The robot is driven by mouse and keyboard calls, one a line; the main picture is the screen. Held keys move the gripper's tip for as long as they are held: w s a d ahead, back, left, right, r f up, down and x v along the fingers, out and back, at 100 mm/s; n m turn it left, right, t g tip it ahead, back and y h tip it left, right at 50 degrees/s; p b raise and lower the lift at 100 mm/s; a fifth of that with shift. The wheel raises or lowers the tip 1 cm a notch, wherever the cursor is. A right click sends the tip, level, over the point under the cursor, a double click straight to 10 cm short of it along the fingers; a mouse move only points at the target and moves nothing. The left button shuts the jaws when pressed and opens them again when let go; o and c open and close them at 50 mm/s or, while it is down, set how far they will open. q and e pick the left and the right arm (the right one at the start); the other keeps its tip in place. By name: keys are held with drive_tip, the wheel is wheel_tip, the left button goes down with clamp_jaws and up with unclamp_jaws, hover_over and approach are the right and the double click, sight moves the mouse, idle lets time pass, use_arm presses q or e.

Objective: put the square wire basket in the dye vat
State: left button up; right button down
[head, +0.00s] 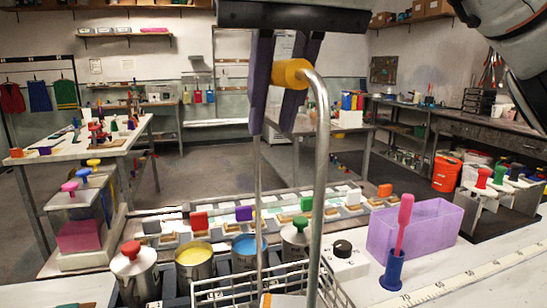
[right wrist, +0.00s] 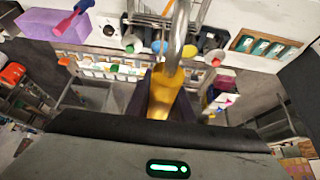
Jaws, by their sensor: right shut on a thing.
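My right gripper (head: 285,85) is shut on the yellow grip (head: 291,73) of the wire basket's bent metal handle (head: 321,150). The grip also shows between the fingers in the right wrist view (right wrist: 165,95). The wire basket (head: 228,283) hangs below at the bottom edge of the head view, partly cut off; I cannot tell its height above the bench. Behind it stand an open bucket of yellow liquid (head: 195,254) and one of blue liquid (head: 249,247). A lilac see-through tub (head: 440,228) stands to the right. No label shows which is the dye vat. My left gripper is not in view.
Lidded buckets with a red knob (head: 134,268) and a green knob (head: 296,240) flank the open buckets. A pink-handled tool stands upright in a blue holder (head: 394,270) before the tub. A white box with a black knob (head: 343,259) is right of the basket. Samples line the back.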

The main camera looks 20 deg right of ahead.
drive_tip(key=shift+f+b, duration=0.55)
drive_tip(key=shift+f, duration=1.55)
drive_tip(key=c, duration=1.6)
unclamp_jaws()
drive_tip(key=shift+f, duration=0.1)
drive_tip(key=shift+o, duration=0.2)
